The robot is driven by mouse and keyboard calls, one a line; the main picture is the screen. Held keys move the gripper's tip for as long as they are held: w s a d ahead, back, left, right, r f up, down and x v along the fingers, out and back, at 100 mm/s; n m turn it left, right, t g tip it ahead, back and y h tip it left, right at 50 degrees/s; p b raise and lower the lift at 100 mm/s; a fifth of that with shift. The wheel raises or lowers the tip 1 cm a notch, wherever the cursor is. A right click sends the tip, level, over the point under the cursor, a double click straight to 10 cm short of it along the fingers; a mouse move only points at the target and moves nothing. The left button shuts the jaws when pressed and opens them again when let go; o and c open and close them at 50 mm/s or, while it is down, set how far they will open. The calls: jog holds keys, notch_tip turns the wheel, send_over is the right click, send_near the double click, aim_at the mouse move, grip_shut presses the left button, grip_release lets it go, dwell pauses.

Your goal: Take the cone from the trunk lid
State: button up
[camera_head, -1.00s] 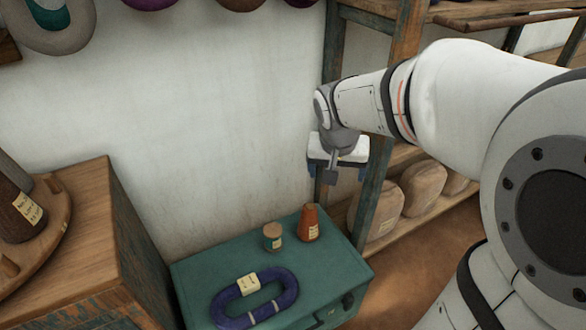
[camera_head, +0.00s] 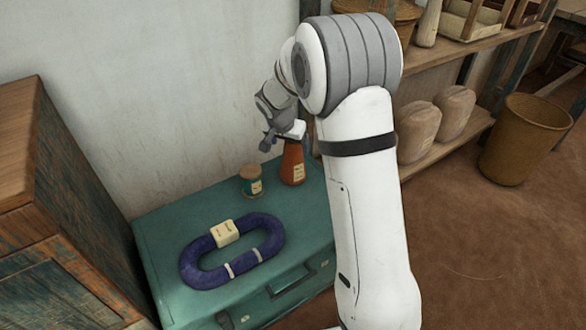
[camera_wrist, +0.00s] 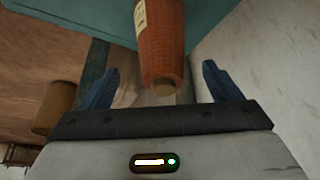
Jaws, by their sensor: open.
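The orange-brown cone (camera_head: 292,165) stands upright on the green trunk lid (camera_head: 155,240), near its back right, with a pale label on its side. My gripper (camera_head: 291,134) is just above the cone's top in the head view; its fingers are mostly hidden there. In the wrist view, my gripper (camera_wrist: 160,68) is open, with one blue finger on each side of the cone (camera_wrist: 161,38). The cone's narrow end lies between the fingers, with a gap on both sides. The trunk lid (camera_wrist: 90,14) shows behind it.
A small spool (camera_head: 250,180) with a wooden top stands just left of the cone. A purple-blue yarn hank (camera_head: 196,262) lies on the lid in front. A wooden cabinet (camera_head: 45,230) is at left, the wall behind. A basket (camera_head: 522,140) stands on the floor at right.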

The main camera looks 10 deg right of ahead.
aim_at(293, 159)
jog(key=b+x, duration=0.1)
jog(key=x, duration=0.2)
jog(key=w+b+x, duration=0.1)
jog(key=x, duration=0.2)
jog(key=shift+d+r, duration=0.1)
jog(key=shift+d, duration=0.1)
